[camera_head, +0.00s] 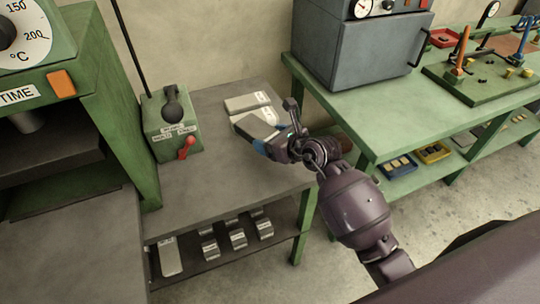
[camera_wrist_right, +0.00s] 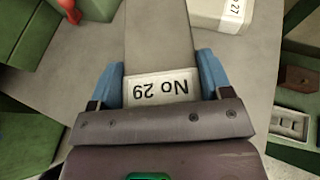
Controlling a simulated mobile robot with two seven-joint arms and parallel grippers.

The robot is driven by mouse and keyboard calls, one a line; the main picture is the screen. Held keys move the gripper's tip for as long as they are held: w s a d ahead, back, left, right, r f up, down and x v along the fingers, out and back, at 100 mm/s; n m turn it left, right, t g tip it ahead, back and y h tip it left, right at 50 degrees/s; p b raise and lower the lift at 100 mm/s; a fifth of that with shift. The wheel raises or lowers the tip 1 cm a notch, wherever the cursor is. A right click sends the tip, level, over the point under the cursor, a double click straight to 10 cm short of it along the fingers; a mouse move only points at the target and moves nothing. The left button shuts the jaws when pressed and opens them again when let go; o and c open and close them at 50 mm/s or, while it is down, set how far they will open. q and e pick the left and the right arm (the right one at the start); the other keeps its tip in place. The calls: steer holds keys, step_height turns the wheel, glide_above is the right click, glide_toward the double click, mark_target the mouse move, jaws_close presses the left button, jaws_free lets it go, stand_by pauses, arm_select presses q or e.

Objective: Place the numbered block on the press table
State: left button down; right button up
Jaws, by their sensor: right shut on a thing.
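The grey block marked "No 29" (camera_wrist_right: 160,88) is between the blue fingertips of my right gripper (camera_wrist_right: 158,78) in the right wrist view, with its label upside down. In the head view my right gripper (camera_head: 274,145) is shut on this block (camera_head: 254,127) above the right part of a grey bench (camera_head: 212,178); whether it touches the bench I cannot tell. The grey table (camera_head: 72,242) of the green press is at the lower left, with its bare top showing. My left gripper is not in view.
A pale block (camera_head: 246,102) lies on the bench behind; one marked "27" (camera_wrist_right: 226,12) shows in the wrist view. A green control box (camera_head: 172,122) with a red lever stands on the bench. Several blocks (camera_head: 238,238) sit on its lower shelf. A green bench (camera_head: 385,120) with a grey oven is right.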

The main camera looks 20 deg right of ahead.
mark_target(271, 162)
step_height(271, 162, down, 2)
steer(key=shift+f, duration=0.1)
step_height(271, 162, down, 4)
steer(key=shift+f+b, duration=0.15)
steer(key=shift+b, duration=0.6)
steer(key=o, duration=0.7)
steer(key=shift+f, duration=0.1)
steer(key=o, duration=0.5)
